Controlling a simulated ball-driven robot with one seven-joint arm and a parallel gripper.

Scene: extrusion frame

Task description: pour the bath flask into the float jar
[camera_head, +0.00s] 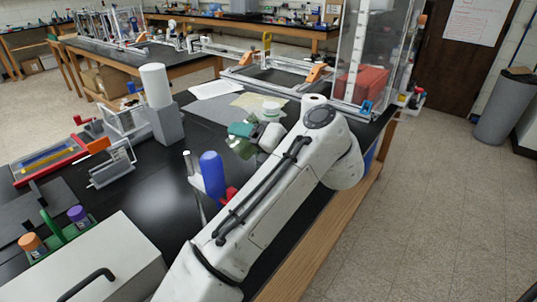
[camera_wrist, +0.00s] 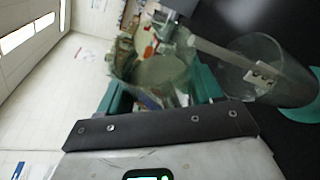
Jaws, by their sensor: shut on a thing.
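My gripper (camera_wrist: 160,92), with teal fingers, is shut around a clear, greenish vessel, the bath flask (camera_wrist: 124,58). The wrist view is rolled well over, with the ceiling at its left and the dark bench top at its right. The flask's wide round end faces the camera. A clear cylindrical jar, likely the float jar (camera_wrist: 290,82), stands on a teal base beside the flask, with a small pale dotted piece inside. A grey streak runs from near the flask to the jar; I cannot tell if it is liquid or a rod. In the head view my gripper (camera_head: 241,131) is partly hidden by my arm.
A blue rounded cylinder (camera_head: 212,176) stands close to my forearm. A white cylinder on a grey block (camera_head: 165,124) is farther left. A clear tall enclosure (camera_head: 372,55) with a red box stands at the back right.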

